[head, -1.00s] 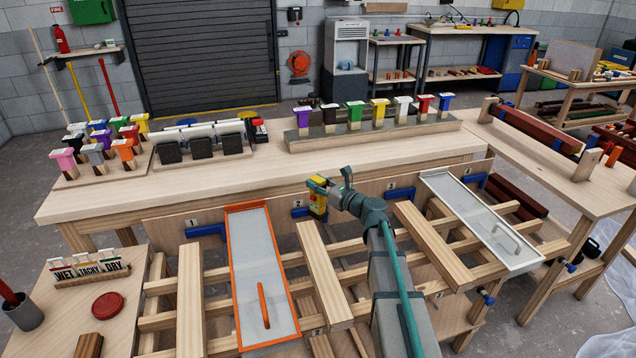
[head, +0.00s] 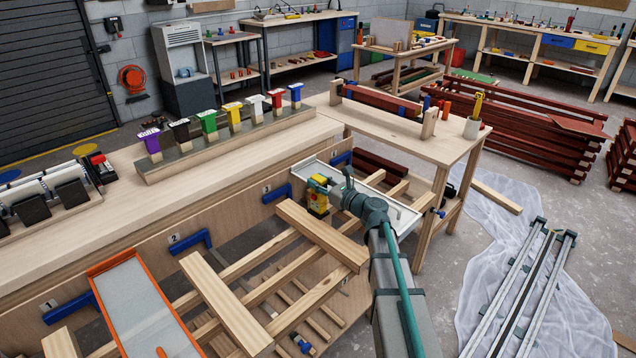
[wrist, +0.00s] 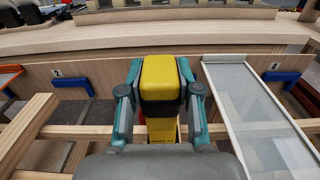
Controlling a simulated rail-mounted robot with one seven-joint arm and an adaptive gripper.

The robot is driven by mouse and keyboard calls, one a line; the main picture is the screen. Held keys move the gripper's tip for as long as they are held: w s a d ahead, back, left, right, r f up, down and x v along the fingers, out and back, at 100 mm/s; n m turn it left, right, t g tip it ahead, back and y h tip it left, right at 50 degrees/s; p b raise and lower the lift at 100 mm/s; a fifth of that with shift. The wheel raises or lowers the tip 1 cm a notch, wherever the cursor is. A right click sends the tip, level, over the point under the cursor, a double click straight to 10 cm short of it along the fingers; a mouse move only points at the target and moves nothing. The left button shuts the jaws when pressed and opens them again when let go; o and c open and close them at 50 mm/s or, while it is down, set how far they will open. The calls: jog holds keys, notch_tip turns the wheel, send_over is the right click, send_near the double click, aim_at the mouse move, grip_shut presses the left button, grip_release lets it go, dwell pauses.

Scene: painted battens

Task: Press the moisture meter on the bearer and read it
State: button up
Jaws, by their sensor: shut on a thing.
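My gripper (head: 328,189) is shut on the yellow moisture meter (head: 317,200), which has a dark band. The wrist view shows the meter (wrist: 161,75) upright between the two fingers, its lower end partly hidden by my gripper. Pale wooden bearers lie across the rails: one bearer (head: 320,234) is left of and nearer than the meter, another (head: 222,300) is further left. In the wrist view a bearer (wrist: 32,128) lies left of the meter. I see no clear contact between meter and wood. The meter's readout cannot be made out.
A white-rimmed grey tray (head: 403,217) lies just right of the meter, partly behind my arm. An orange-rimmed tray (head: 137,305) lies at left. Blue brackets (head: 192,243) line the bench front. Plastic sheeting (head: 500,270) covers floor at right.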

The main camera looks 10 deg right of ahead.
aim_at(325, 202)
jog(key=shift+d+f, duration=0.1)
jog(key=shift+d, duration=0.15)
jog(key=shift+f, duration=0.15)
jog(key=shift+f+b, duration=2.3)
jog(key=shift+f, duration=0.45)
jog(key=shift+f+b, duration=0.35)
jog(key=shift+f, duration=0.15)
jog(key=shift+r+p, duration=2.8)
jog(key=shift+r, duration=0.75)
